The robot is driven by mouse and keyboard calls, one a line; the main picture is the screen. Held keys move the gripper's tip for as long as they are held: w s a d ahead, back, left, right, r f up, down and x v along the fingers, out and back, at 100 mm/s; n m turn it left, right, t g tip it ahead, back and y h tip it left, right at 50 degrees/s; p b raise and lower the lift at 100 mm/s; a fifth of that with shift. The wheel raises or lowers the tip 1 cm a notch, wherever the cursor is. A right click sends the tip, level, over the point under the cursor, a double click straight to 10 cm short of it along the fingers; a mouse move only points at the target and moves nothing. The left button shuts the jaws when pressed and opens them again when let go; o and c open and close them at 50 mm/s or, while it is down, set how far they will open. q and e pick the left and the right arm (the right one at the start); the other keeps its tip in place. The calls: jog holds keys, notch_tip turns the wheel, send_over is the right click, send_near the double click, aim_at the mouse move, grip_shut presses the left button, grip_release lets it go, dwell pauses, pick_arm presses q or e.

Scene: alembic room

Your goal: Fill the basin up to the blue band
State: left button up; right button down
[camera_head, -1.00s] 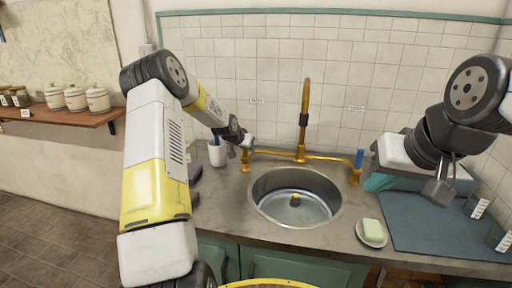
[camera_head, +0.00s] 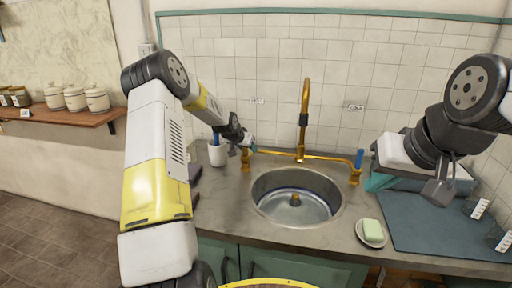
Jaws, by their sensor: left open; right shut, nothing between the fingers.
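The round metal basin (camera_head: 335,206) is set in the grey counter, with a dark blue band (camera_head: 297,190) around its inner wall and a brass-coloured plug or drain piece (camera_head: 295,199) in the middle. I cannot tell the water level. A brass faucet (camera_head: 304,100) rises behind it; I see no clear stream. The right tap (camera_head: 359,160) has a blue handle. My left gripper (camera_head: 250,145) is open at the left tap (camera_head: 246,163) and partly hides its handle; contact is unclear. My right gripper (camera_head: 438,192) is shut and empty above the mat, right of the basin.
A green soap on a dish (camera_head: 371,233) sits right of the basin. A blue-grey mat (camera_head: 425,225) with glasses (camera_head: 476,208) lies further right. A white cup (camera_head: 217,154) stands left of the left tap. Jars line a wooden shelf (camera_head: 70,122) at far left.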

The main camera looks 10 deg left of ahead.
pick_arm(q)
jog(key=v, duration=0.7)
jog(key=shift+s+r, duration=0.25)
jog(key=shift+r, duration=0.05)
jog(key=s+d+r+g+y, duration=0.1)
jog(key=s+d+r, duration=0.2)
jog(key=s+r, duration=0.65)
jog(key=s+d+r+g, duration=0.1)
jog(key=s+d+r, duration=0.35)
jog(key=s, duration=0.75)
jog(key=s+r+n+h, duration=0.1)
jog(key=s+r+n, duration=0.1)
jog(key=s, duration=1.9)
jog(key=shift+s+d, duration=0.4)
jog(key=shift+d, duration=0.05)
